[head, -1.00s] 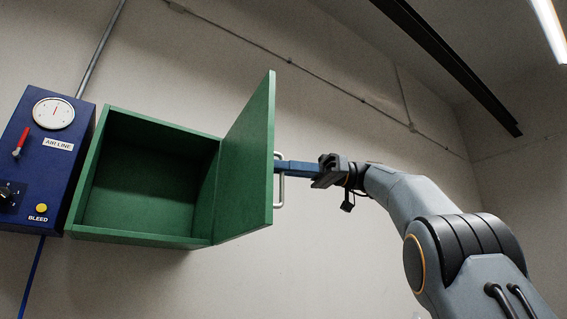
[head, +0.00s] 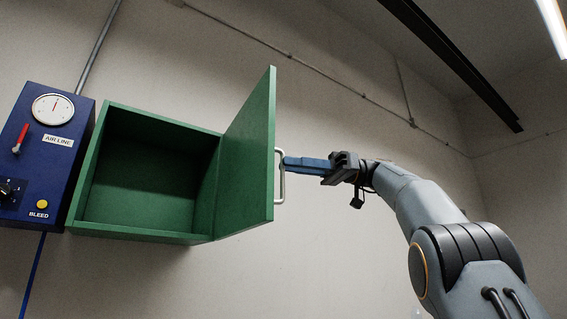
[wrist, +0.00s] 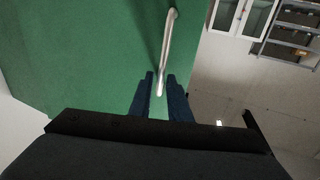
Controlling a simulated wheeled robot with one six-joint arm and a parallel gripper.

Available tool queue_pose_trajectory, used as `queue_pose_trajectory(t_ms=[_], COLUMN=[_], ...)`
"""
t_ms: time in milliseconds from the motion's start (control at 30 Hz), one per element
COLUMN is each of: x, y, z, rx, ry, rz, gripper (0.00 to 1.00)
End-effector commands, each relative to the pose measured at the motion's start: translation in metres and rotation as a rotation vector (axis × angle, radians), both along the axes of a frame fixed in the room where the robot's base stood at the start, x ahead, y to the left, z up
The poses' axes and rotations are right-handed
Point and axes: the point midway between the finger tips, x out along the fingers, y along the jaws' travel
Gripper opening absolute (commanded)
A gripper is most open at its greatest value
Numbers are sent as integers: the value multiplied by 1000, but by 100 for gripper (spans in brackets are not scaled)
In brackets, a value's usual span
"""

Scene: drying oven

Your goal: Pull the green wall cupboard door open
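The green wall cupboard (head: 150,238) hangs on the wall in the head view. Its green door (head: 248,160) stands wide open, swung out on the right side, and the inside looks empty. A pale metal bar handle (head: 281,188) is on the door's right-facing side. My gripper (head: 286,163) is at the handle, its blue fingers pointing left. In the wrist view the fingers (wrist: 160,76) are parted, with the lower end of the handle (wrist: 168,40) showing in the gap between them. I see no finger pressed on the bar.
A blue air-line panel (head: 45,155) with a gauge, red lever and yellow button is mounted left of the cupboard. Bare wall lies below and right of the door. The wrist view shows a white cabinet (wrist: 240,15) and a shelf rack (wrist: 290,40) in the distance.

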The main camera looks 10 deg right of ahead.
Motion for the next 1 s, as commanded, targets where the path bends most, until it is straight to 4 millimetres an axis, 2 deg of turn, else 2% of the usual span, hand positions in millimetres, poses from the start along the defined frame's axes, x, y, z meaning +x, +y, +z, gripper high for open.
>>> queue_pose_trajectory(t_ms=[133,333,1000], x=[4,6,6], y=[-25,-44,-48], z=[1,1,0], rx=[1,0,1], ry=[0,-1,1], rz=[-2,0,0], gripper=[17,17,17])
